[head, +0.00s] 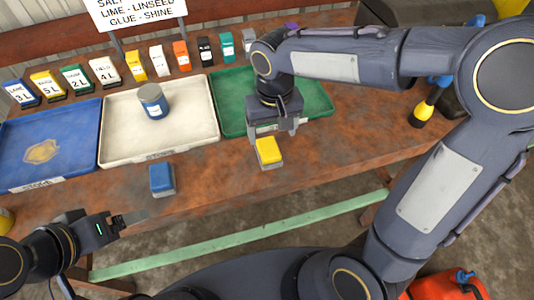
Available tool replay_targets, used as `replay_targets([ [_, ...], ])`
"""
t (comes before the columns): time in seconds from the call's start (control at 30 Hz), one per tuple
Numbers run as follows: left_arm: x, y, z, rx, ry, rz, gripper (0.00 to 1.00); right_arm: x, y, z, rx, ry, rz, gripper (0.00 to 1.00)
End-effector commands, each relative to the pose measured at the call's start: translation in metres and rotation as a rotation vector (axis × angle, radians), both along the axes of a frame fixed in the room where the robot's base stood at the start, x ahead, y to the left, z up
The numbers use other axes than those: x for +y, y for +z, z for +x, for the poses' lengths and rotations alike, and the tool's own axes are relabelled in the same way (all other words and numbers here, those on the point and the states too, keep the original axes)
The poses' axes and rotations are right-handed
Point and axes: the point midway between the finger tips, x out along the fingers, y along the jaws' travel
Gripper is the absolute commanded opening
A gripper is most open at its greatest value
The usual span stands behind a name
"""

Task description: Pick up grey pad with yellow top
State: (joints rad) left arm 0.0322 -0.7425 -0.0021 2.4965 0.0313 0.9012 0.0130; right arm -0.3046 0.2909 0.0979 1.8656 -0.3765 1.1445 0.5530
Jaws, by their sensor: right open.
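The grey pad with yellow top (268,151) rests on the rusty bench near its front edge, in front of the green tray. My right gripper (273,134) points down at the pad's far side, its fingers spread and apparently empty. The fingers hide part of the pad's far edge, and I cannot tell whether they touch it. My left gripper (124,220) is low at the left, beside the bench's front edge and away from the pad. Its jaw opening is unclear.
A grey pad with blue top (161,179) lies left of the yellow one. Behind are a blue tray (62,124), a white tray (188,138) holding a blue-grey can (152,100), and a green tray (314,84). Bare bench lies around the pads.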

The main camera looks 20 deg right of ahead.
Motion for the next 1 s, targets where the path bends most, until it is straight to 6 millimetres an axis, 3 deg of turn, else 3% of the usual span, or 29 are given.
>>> replay_targets([
  [0.6, 0.0, 0.001, 0.0, 0.0, 0.0, 0.0, 0.84, 0.009, -0.075, 0.005, 0.011, 0.003, -0.013, 0.76],
  [0.93, 0.0, 0.001, 0.0, 0.0, 0.0, 0.0, 0.84, 0.009, -0.082, 0.005, 0.007, 0.004, -0.012, 0.76],
  [1.0, 0.0, 0.001, 0.0, 0.0, 0.0, 0.0, 0.84, 0.009, -0.082, 0.005, 0.007, 0.004, -0.012, 0.67],
])
